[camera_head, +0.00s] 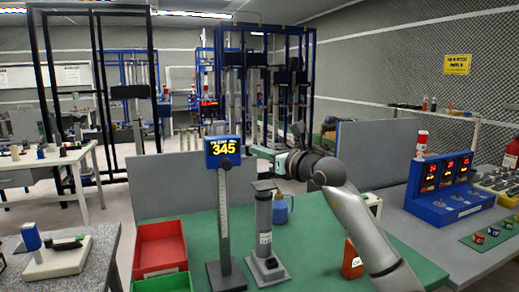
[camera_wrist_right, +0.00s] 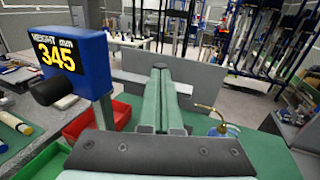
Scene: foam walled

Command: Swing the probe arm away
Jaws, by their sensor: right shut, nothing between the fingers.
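A height gauge with a blue display (camera_head: 223,151) reading 345 stands upright on a dark base (camera_head: 226,275), on the green bench mat. Its scaled column (camera_head: 223,220) runs up to the display. A short black knob-like part (camera_head: 225,163) sticks out under the display; it also shows in the wrist view (camera_wrist_right: 51,91). I cannot tell whether this is the probe arm. My right gripper (camera_head: 252,150) is shut and empty, just right of the display, apart from it as far as I can tell. Its green fingers (camera_wrist_right: 161,95) lie together. My left gripper is not in view.
A grey post (camera_head: 264,222) on a base stands right of the gauge, below my right gripper. A red bin (camera_head: 160,246) is at left. A blue bottle (camera_head: 280,210) stands behind the post. A grey partition (camera_head: 180,183) closes the back.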

